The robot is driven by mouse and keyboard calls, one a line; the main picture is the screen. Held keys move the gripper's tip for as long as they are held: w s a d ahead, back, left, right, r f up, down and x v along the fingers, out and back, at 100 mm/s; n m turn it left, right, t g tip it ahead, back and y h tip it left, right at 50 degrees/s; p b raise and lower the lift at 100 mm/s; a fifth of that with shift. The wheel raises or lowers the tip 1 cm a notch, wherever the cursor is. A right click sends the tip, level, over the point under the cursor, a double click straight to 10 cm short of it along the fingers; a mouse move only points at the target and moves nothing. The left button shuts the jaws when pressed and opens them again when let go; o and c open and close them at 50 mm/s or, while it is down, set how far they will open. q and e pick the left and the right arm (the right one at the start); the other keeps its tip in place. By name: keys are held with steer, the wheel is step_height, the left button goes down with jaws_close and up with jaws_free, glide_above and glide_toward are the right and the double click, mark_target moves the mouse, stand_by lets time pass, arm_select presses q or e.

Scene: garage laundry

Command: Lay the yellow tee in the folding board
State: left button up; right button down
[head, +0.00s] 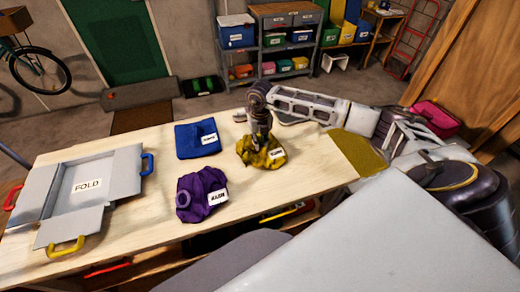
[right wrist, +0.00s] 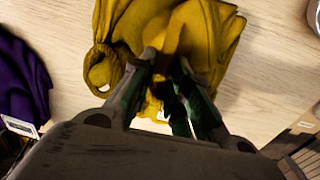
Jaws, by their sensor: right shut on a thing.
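The yellow tee (head: 270,156) lies crumpled on the wooden table, right of the other garments. My right gripper (head: 262,148) reaches down onto it and is shut on its cloth. In the right wrist view, the fingers (right wrist: 168,75) pinch a fold of the tee (right wrist: 205,40), and most of the cloth spreads beyond them. The grey folding board (head: 122,172), marked FOLD (head: 88,186), lies open and empty at the left of the table, with red, blue and yellow handles. My left gripper is not in view.
A folded blue garment (head: 190,142) and a crumpled purple one (head: 190,185) lie between the board and the tee. The purple one also shows in the right wrist view (right wrist: 20,80). Bare wood separates the board from the garments.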

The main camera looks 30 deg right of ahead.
mark_target(260, 142)
steer(key=shift+r, duration=0.1)
step_height(260, 142, up, 10)
steer(key=b, duration=0.1)
stand_by(0.8)
stand_by(0.5)
